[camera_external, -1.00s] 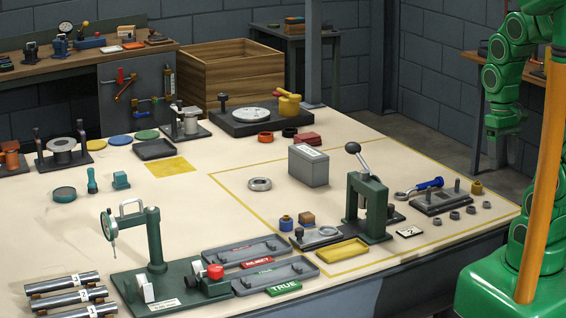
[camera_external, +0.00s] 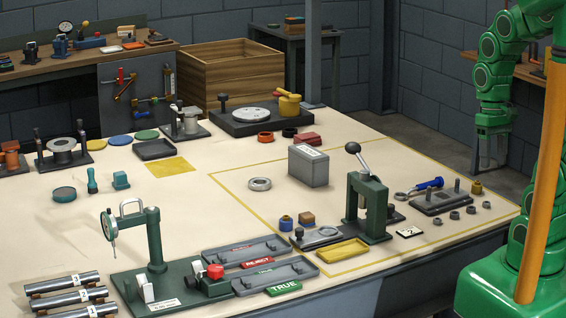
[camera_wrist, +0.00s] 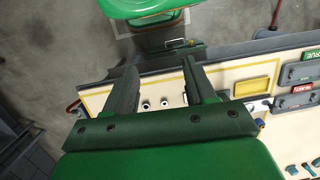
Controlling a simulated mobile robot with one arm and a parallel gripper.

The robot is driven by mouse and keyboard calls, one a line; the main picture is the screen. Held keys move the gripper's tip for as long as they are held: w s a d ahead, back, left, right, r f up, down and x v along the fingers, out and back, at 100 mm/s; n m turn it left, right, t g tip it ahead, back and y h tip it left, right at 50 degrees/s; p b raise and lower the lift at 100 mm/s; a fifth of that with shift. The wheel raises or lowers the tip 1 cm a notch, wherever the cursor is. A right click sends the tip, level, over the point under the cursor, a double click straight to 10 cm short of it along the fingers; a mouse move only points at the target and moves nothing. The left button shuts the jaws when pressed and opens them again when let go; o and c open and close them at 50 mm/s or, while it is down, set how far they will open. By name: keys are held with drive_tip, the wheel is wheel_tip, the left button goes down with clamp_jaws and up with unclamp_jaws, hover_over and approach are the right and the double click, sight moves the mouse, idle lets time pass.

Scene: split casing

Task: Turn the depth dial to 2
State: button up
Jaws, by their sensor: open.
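A dark green press (camera_external: 367,207) with a black-knobbed lever stands near the right front of the table. A small pale plate with dark marks (camera_external: 410,232) lies just right of its base. I cannot make out which part is the depth dial, nor any dial setting. My gripper (camera_external: 491,160) hangs beyond the table's right edge, in the air and well apart from the press. In the wrist view my gripper (camera_wrist: 160,65) is open, with nothing between its two dark fingers.
A yellow tray (camera_external: 343,251) lies in front of the press. A dark fixture with pegs (camera_external: 440,202), several nuts and a blue-handled tool (camera_external: 430,183) lie to its right. A grey box (camera_external: 308,166) stands behind.

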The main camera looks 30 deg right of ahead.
drive_tip(key=w+a+f+m+y, duration=0.1)
drive_tip(key=w+f+m, duration=0.1)
drive_tip(key=w, duration=0.8)
drive_tip(key=m+g+y, duration=0.1)
drive_tip(key=m+y, duration=0.1)
drive_tip(key=m, duration=0.5)
approach(390, 205)
drive_tip(key=f, duration=0.1)
drive_tip(key=shift+s+x, duration=0.1)
drive_tip(key=shift+x, duration=1.9)
drive_tip(key=shift+s+x, duration=0.15)
drive_tip(key=shift+x, duration=1.85)
drive_tip(key=shift+a+r, duration=0.15)
drive_tip(key=shift+c, duration=0.2)
clamp_jaws()
